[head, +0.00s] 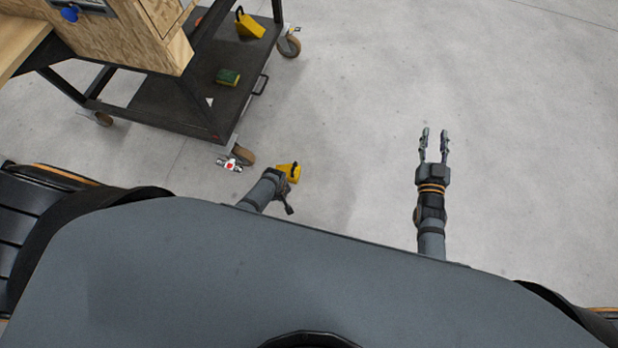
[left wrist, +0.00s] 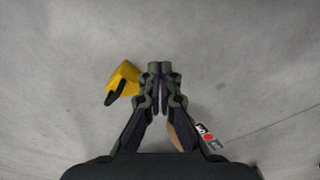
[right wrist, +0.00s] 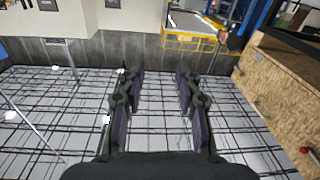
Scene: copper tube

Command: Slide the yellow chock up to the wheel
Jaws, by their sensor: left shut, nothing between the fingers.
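The yellow chock (head: 293,169) lies on the floor to the right of the cart's near caster wheel (head: 245,156), with a gap of bare floor between them. My left arm's wrist is just in front of the chock and partly covers it in the head view. In the left wrist view, my left gripper (left wrist: 160,70) is shut and empty. The yellow chock (left wrist: 124,76), with a dark part, shows just left of its fingertips; contact cannot be told. My right gripper (head: 434,133) is open and empty over clear floor, far right of the chock.
The black cart (head: 160,108) carries a second yellow chock (head: 249,25) and a green-and-yellow block (head: 228,77) on its lower shelf. A red-and-white fitting (head: 230,164) sits by the near wheel. Floor to the right is clear.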

